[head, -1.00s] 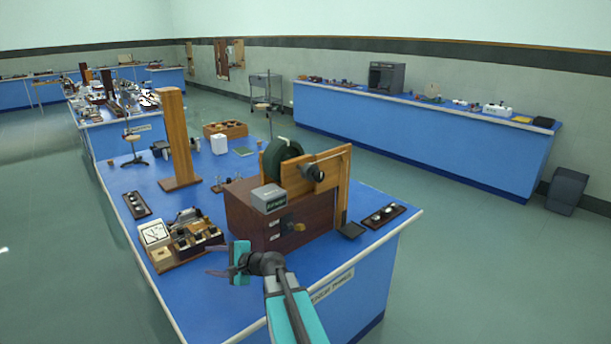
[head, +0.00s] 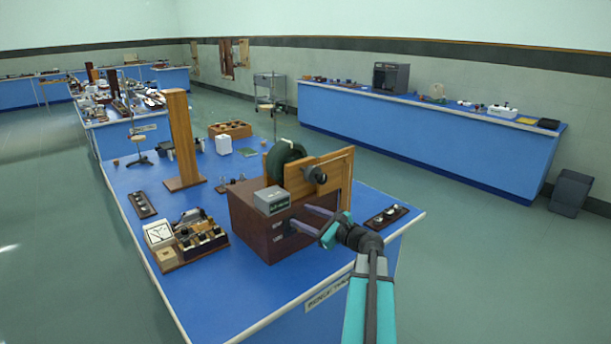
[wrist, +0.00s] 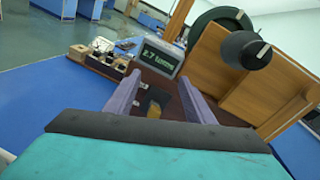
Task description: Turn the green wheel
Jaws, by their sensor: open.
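The green wheel (head: 285,158) is a dark disc standing upright on a brown wooden box (head: 265,228), partly behind a tan wooden panel (head: 335,168). It also shows in the wrist view (wrist: 228,18). A black round knob (head: 315,175) sticks out of the panel and looms large in the wrist view (wrist: 244,50). My gripper (head: 299,216) is open, its purple fingers pointing at the box's front face, below the wheel and knob. In the wrist view a small yellow-tipped part (wrist: 153,110) shows between the fingers (wrist: 160,82); I cannot tell whether they touch it.
A grey readout (head: 270,200) on the box seems to read "2.7 turns" in the wrist view. An instrument board (head: 198,240) lies left, a tall wooden post (head: 180,140) behind it. A small dark tray (head: 386,217) sits right. The front of the blue bench (head: 250,290) is clear.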

